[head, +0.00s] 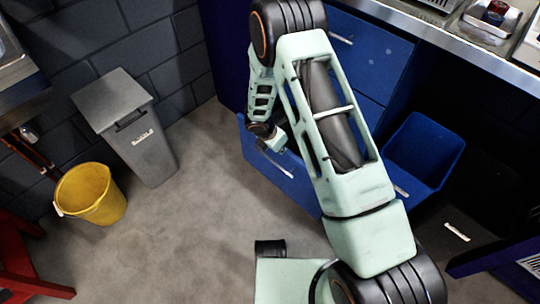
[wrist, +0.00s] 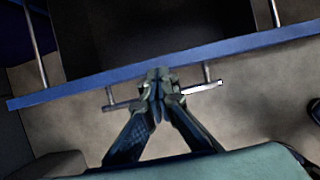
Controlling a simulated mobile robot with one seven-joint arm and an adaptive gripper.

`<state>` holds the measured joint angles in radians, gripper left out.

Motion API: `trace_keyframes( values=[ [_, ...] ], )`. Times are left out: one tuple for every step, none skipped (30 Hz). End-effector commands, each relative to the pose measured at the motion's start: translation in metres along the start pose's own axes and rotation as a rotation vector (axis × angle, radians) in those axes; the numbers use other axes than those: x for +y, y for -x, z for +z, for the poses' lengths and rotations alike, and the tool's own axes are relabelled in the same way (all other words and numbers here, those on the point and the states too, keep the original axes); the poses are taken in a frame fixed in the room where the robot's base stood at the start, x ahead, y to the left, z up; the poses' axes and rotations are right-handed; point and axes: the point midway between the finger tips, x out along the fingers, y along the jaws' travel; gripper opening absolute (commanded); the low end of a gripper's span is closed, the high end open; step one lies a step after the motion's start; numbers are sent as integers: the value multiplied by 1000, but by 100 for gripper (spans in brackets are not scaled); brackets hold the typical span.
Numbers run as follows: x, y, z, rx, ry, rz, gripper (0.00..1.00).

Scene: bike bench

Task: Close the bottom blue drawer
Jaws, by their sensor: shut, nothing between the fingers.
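The bottom blue drawer (head: 285,181) is pulled out from the blue cabinet (head: 368,62) in the head view, and my arm hides part of it. In the wrist view, its blue front edge (wrist: 75,88) runs across the picture, with the dark inside above. The drawer's light bar handle (wrist: 205,88) shows on both sides of my fingers. My gripper (wrist: 158,75) is shut and empty, its fingertips at the front edge and overlapping the handle in the picture. I cannot tell whether they touch. My arm mostly hides the gripper in the head view.
A grey lidded bin (head: 125,125) and a yellow bucket (head: 92,195) stand at the left. A red stand (head: 20,262) is at the lower left. An open blue bin (head: 425,150) is right of my arm. Bare floor (head: 185,230) lies before the drawer.

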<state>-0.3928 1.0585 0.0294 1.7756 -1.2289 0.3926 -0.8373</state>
Motion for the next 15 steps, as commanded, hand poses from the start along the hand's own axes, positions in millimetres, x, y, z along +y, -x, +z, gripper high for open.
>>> trace_keyframes(
  values=[
    [-3,-4,14,0,-6,-6,0],
    [-3,-7,21,1,-7,-6,0],
    [-3,-11,31,1,-8,-6,0],
    [-3,-14,37,1,-7,-6,0],
    [-3,-16,43,1,-6,-6,0],
    [-3,-19,50,1,-6,-5,0],
    [-3,-21,54,1,-5,-5,0],
    [-3,-23,58,2,-5,-5,0],
    [-2,-25,64,2,-5,-4,0],
    [-2,-27,67,2,-4,-4,0],
    [-2,-28,70,2,-3,-3,0],
    [-2,-30,73,2,-3,-3,0],
    [-2,-31,75,2,-1,-3,0],
    [-2,-32,77,2,-1,-2,0],
    [-1,-32,79,2,-1,-2,0]
  ],
)
